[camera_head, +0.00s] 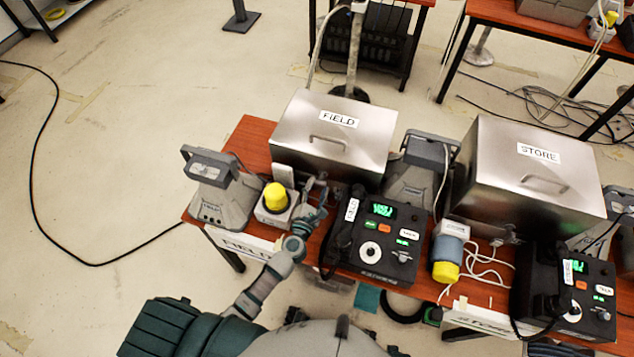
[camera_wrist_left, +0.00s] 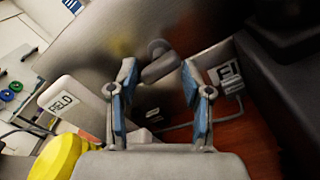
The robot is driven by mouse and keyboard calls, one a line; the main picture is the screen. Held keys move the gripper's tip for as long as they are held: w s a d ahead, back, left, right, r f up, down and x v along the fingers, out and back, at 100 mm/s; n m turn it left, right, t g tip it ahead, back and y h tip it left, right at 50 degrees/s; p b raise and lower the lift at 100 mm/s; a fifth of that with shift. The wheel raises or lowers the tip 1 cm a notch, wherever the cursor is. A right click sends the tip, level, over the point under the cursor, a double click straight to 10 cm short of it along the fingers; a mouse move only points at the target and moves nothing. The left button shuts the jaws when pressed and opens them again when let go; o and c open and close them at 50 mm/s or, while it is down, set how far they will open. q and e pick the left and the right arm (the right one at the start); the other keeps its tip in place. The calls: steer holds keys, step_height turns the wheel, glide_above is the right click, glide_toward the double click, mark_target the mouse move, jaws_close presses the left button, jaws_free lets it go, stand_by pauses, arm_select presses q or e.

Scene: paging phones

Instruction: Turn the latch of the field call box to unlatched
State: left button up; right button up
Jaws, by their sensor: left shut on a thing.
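The field call box (camera_head: 340,145) is a brushed-metal box with a FIELD label and a lid handle, standing at the back of the red-brown table. Its front face (camera_wrist_left: 95,50) fills the upper part of the left wrist view. The latch (camera_wrist_left: 160,68) is a grey rounded knob and lever low on that face. My left gripper (camera_head: 318,190) is at the lower front of the box. In the left wrist view its blue-padded fingers (camera_wrist_left: 158,92) stand on either side of the latch, shut on it. The latch is mostly hidden behind the gripper in the head view. My right gripper is not seen.
A yellow-topped beacon (camera_head: 276,198) stands close left of the gripper, with a grey horn speaker (camera_head: 224,195) beyond it. The black FIELD phone (camera_head: 375,240) is close on the right. The STORE box (camera_head: 530,180) stands farther right. Cables lie on the table.

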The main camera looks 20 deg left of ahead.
arm_select(q)
steer(key=shift+s+d+r, duration=0.1)
steer(key=shift+s+d, duration=0.05)
steer(key=shift+s, duration=0.3)
steer(key=shift+s+d+r, duration=0.1)
steer(key=shift+s+d, duration=0.05)
steer(key=shift+s, duration=0.3)
steer(key=shift+s+d+f, duration=0.1)
steer(key=shift+s, duration=0.45)
steer(key=s+a+b, duration=0.1)
steer(key=s+b, duration=0.2)
steer(key=s, duration=1.2)
steer(key=shift+a, duration=0.3)
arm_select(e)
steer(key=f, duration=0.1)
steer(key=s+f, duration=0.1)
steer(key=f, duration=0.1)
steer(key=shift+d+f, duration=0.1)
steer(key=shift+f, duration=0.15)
arm_select(q)
steer(key=shift+w, duration=0.1)
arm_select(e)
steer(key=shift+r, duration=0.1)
